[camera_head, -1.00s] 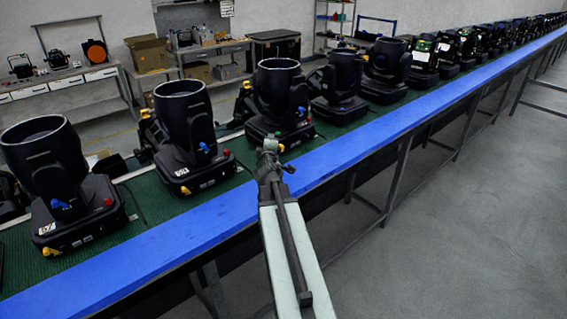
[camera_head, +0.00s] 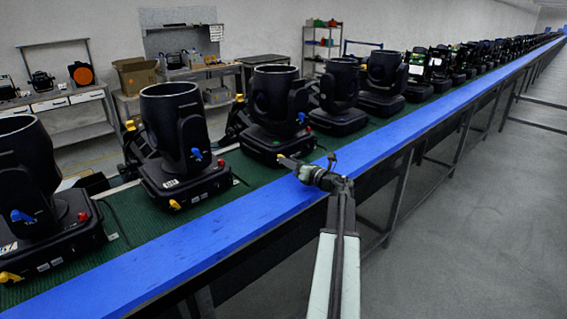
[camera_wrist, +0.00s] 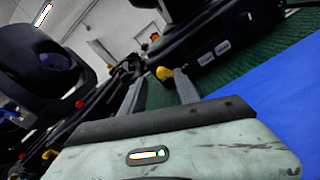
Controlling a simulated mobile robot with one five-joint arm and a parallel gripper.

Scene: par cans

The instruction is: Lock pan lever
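A row of black par cans on yokes and bases stands on the green belt. The nearest one to my gripper is the middle par can (camera_head: 268,95), with a blue lever on its yoke and a red knob on its base. My gripper (camera_head: 283,159) is in front of its base, above the blue rail, and covers part of a yellow lever there. In the wrist view a yellow lever (camera_wrist: 164,73) shows between the tips of my two grey fingers (camera_wrist: 158,76), which are apart. I cannot tell whether they touch it.
The blue rail (camera_head: 235,228) runs along the belt's front edge. Another par can (camera_head: 170,112) stands to the left, with more cans to the right. The floor at right is clear.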

